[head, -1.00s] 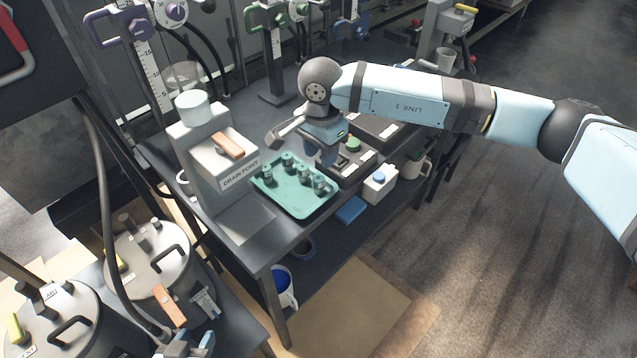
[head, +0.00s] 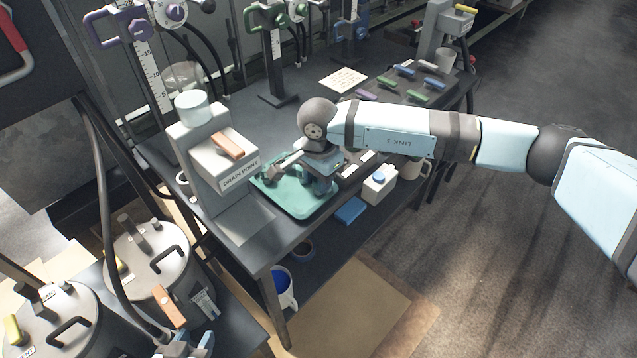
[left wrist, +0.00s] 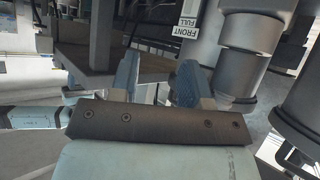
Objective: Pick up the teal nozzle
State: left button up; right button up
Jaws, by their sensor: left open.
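The green-teal tray (head: 300,208) lies on the bench in front of the drain point block. Small dark nozzle-like pieces (head: 272,172) stand in it; my right arm hides most of them, and I cannot tell which one is teal. My right gripper (head: 322,190) points down over the tray's right part. Its fingertips are too small and shaded to show whether they are open or hold anything. My left gripper (head: 192,344) is at the bottom edge, beside the metal kegs. In the left wrist view its two blue fingers (left wrist: 157,78) are apart with nothing between them.
The drain point block (head: 222,160) stands left of the tray. A dark rack with coloured bars (head: 415,92) lies further back. Metal kegs (head: 148,262) stand at lower left.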

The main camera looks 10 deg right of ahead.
jog(key=shift+c, duration=0.6)
notch_tip(320, 180, up, 20)
jog(key=shift+p, duration=0.35)
dwell(0.4)
